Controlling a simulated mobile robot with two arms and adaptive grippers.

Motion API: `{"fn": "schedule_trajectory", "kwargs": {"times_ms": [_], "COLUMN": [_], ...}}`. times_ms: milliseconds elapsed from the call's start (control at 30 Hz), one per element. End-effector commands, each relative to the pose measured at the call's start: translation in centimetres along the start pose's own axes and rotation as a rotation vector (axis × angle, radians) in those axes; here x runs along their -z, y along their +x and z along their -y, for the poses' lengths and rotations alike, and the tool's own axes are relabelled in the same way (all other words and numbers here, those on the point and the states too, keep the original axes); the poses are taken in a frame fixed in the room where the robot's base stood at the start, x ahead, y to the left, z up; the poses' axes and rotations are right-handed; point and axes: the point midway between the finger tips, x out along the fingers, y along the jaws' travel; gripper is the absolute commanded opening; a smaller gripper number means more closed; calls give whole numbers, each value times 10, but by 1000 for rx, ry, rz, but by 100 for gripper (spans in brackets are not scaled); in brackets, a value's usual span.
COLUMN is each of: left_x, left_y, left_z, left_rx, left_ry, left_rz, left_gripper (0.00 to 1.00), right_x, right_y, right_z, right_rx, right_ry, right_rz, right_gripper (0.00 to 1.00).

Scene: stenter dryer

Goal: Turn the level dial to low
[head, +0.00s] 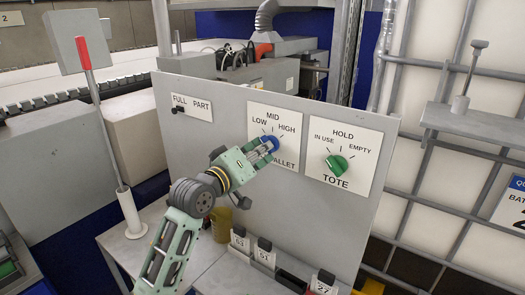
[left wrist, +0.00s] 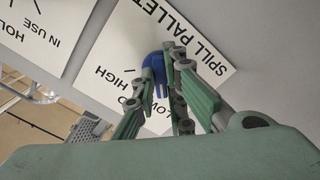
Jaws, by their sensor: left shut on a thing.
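The level dial is a blue knob (head: 272,141) on a white plate (head: 262,122) marked LOW, MID and HIGH, on the upright grey panel. My left gripper (head: 265,147) reaches up to it from the lower left and is shut on it. In the left wrist view the blue knob (left wrist: 157,97) shows between the fingers (left wrist: 163,78), over the upside-down plate lettered SPILL PALLET (left wrist: 190,30). The fingers hide much of the knob, so I cannot tell which mark it points to. My right gripper is in neither view.
A green dial (head: 337,163) on a HOLD, IN USE, EMPTY plate marked TOTE is just to the right. A small black switch (head: 178,110) marked FULL and PART is at the left. A red-topped lever (head: 84,55) stands further left. Small numbered blocks (head: 264,250) stand below the panel.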

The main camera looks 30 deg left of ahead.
Motion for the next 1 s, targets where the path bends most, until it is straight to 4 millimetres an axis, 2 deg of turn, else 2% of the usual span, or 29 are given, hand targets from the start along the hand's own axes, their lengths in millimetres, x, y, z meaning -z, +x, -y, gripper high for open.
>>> {"fn": "schedule_trajectory", "kwargs": {"times_ms": [200,233,433,767,867,1000], "left_x": [-1,-1,-1,0,-1,-1], "left_y": [0,0,0,-2,-10,-36], "left_z": [1,1,0,0,1,1], "left_rx": [1,1,1,0,1,2], "left_ry": [-5,-5,-3,-1,0,3], "left_rz": [3,3,2,1,1,2], "left_gripper": [0,13,30,30,30,30], "right_x": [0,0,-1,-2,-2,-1], "right_y": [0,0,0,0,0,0], "right_z": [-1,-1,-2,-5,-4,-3], "right_rx": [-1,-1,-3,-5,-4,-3], "right_ry": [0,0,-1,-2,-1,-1], "right_rz": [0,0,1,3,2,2], "right_gripper": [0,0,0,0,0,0]}}
